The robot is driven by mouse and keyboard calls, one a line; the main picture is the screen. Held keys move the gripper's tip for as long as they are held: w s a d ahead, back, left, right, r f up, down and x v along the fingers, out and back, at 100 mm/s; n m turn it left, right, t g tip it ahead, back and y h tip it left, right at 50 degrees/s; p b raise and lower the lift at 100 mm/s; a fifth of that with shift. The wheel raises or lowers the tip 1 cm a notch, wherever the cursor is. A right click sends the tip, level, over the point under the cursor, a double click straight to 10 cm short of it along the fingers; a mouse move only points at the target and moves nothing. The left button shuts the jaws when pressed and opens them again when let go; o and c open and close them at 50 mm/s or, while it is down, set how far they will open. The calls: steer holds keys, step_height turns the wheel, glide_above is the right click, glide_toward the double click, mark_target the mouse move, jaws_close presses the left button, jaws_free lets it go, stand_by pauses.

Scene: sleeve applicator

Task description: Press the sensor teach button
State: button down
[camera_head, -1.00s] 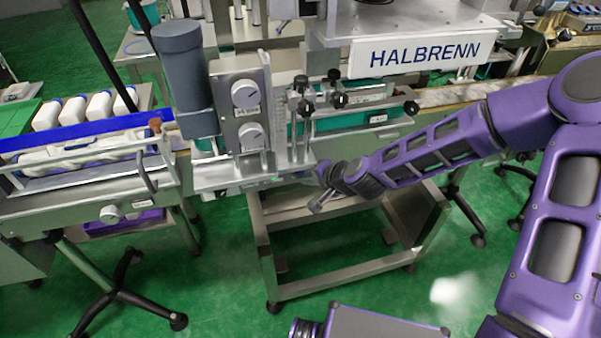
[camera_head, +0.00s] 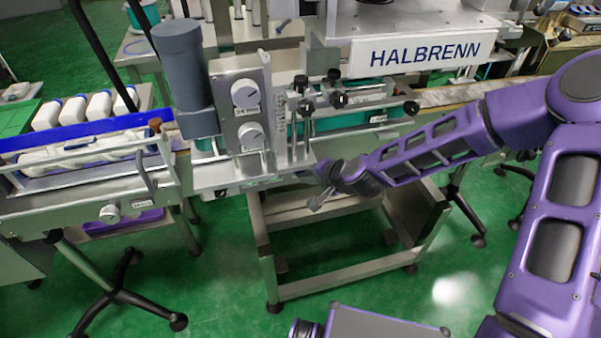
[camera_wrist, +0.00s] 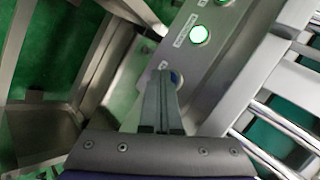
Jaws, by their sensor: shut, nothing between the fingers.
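My gripper (camera_head: 316,204) is below the front edge of the machine in the head view, its fingers together and empty. In the wrist view my gripper (camera_wrist: 163,76) reaches over a grey panel (camera_wrist: 178,58). A blue button (camera_wrist: 176,79) sits at the right side of the fingertips, partly hidden by them; I cannot tell whether they touch.
Metal rails (camera_wrist: 285,118) run right of the panel in the wrist view. In the head view, the grey applicator unit with dials (camera_head: 240,112) stands above left of my gripper. A steel frame (camera_head: 345,275) stands below on the green floor. White bottles (camera_head: 73,111) are at left.

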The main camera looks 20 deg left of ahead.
steer(key=shift+s+d, duration=0.35)
steer(key=shift+s, duration=0.2)
steer(key=shift+s+d, duration=0.45)
steer(key=shift+s, duration=0.25)
steer(key=shift+s+d, duration=0.45)
steer(key=shift+s, duration=0.3)
steer(key=shift+s+d, duration=0.45)
steer(key=shift+s, duration=0.25)
